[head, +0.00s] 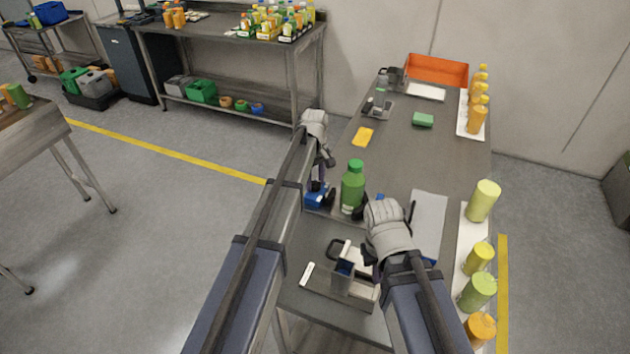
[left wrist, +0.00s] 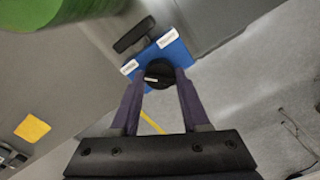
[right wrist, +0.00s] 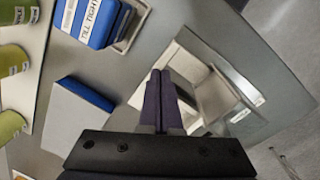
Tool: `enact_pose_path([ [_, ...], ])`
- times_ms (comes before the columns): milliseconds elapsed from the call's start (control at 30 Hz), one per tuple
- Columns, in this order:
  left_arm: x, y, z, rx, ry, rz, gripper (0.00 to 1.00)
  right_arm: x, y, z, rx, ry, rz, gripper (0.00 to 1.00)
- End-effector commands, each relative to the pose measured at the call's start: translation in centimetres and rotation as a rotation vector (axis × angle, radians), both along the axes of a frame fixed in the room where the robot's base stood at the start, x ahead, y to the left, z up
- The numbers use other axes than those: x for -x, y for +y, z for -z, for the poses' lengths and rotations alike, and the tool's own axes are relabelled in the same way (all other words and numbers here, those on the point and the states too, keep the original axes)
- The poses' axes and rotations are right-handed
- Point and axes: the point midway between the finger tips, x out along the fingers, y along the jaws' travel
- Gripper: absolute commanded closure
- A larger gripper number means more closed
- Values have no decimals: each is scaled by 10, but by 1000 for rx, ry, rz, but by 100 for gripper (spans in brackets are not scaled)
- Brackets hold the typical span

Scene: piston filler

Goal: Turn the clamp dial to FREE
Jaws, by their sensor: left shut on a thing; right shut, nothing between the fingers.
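The clamp dial (left wrist: 158,75) is a round black knob with a short white mark, on a blue plate (left wrist: 176,52) with two white labels too small to read surely. The mark points left in the left wrist view, toward the lower-left label. A black lever lies beside the plate. My left gripper (left wrist: 157,88) is shut on the dial, one finger on each side. In the head view the left gripper (head: 321,180) is over the blue clamp (head: 316,198). My right gripper (right wrist: 159,78) is shut and empty above the near bench end.
A green bottle (head: 353,190) stands close beside the clamp. A metal fixture (head: 338,286) is below my right gripper. Yellow and green cylinders (head: 478,292) line the right edge. A yellow sponge (head: 362,137) lies farther back; the bench middle is mostly clear.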

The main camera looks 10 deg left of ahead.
Motion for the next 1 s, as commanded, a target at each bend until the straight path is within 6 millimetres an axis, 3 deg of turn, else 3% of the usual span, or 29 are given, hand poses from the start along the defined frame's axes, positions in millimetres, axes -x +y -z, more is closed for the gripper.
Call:
enact_pose_path([
  [567, 1, 0, 0, 0, 3, -31, 100, 0, 0, 0, 0, 0, 0, 100],
  [600, 1, 0, 0, 0, 3, -31, 53, 0, 0, 0, 0, 0, 0, 100],
  [867, 1, 0, 0, 0, 1, -30, 24, 0, 0, 0, 0, 0, 0, 100],
  [1000, 0, 0, 0, 1, 1, -30, 24, 0, 0, 0, 0, 0, 0, 100],
])
